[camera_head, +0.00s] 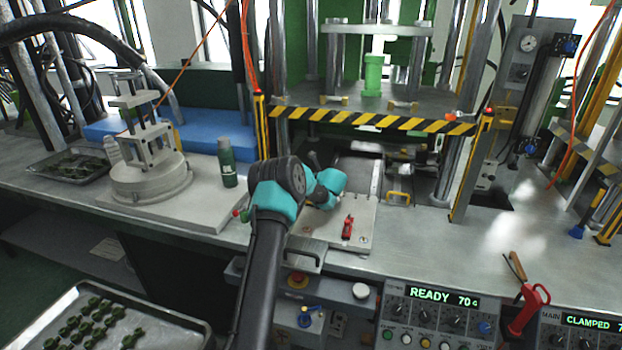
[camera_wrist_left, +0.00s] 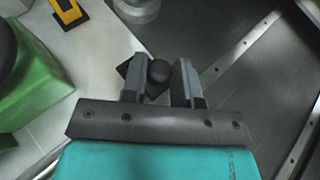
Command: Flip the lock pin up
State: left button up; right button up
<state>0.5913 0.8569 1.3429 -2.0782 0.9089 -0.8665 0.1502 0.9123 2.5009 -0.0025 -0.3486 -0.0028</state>
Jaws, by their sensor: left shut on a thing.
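My left gripper (camera_wrist_left: 160,82) is shut on a small black round knob (camera_wrist_left: 158,71), which I take to be the lock pin's head. The knob sits between the two grey fingers, with a dark square piece beside it on a light metal surface. In the head view my teal wrist reaches over the plate at the front of the press, and it hides the fingertips and the pin. Whether the pin is up or down cannot be told. My right gripper is not in view.
A small red part (camera_head: 347,228) stands on the metal plate (camera_head: 326,240) beside my wrist. A yellow handle (camera_head: 398,197) is to the right. A striped bar (camera_head: 375,120) crosses above. A green bottle (camera_head: 227,163) stands to the left.

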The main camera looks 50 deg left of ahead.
pick_arm(q)
grip_shut()
jog(key=shift+r, duration=1.4)
jog(key=o, duration=0.6)
grip_release()
jog(key=shift+o, duration=0.2)
jog(key=shift+d, duration=0.1)
jog(key=v, duration=1.7)
jog(key=shift+d, duration=0.15)
